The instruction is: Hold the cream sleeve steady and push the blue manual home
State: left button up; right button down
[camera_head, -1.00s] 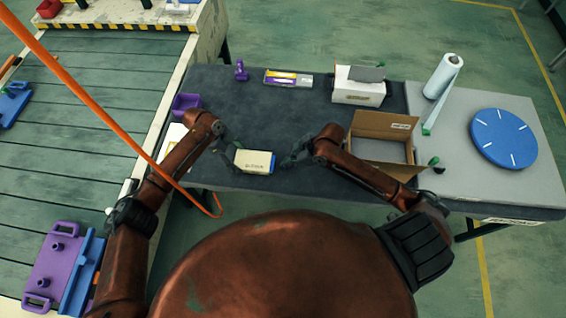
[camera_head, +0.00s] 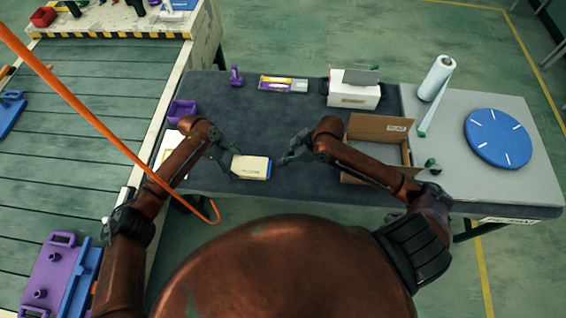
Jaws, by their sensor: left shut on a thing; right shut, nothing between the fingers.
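The cream sleeve (camera_head: 250,167) lies on the dark table mat in front of me, with dark print on its near face. My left gripper (camera_head: 231,166) is shut on the sleeve at its left end. A thin strip of the blue manual (camera_head: 269,168) shows at the sleeve's right end; the rest is hidden inside the sleeve. My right gripper (camera_head: 281,161) is shut and empty, its fingertips just right of the blue edge. I cannot tell whether they touch it.
An open cardboard box (camera_head: 376,128) stands right of my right gripper. A white box (camera_head: 353,93), a purple-yellow pack (camera_head: 284,84) and a small purple object (camera_head: 236,76) stand at the back. A purple bin (camera_head: 183,111) is at the left. An orange cable (camera_head: 100,131) hangs across the left side.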

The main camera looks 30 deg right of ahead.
jog(key=v, duration=1.2)
pick_arm(q)
jog(key=o, duration=1.3)
jog(key=shift+o, duration=0.2)
jog(key=v, duration=1.2)
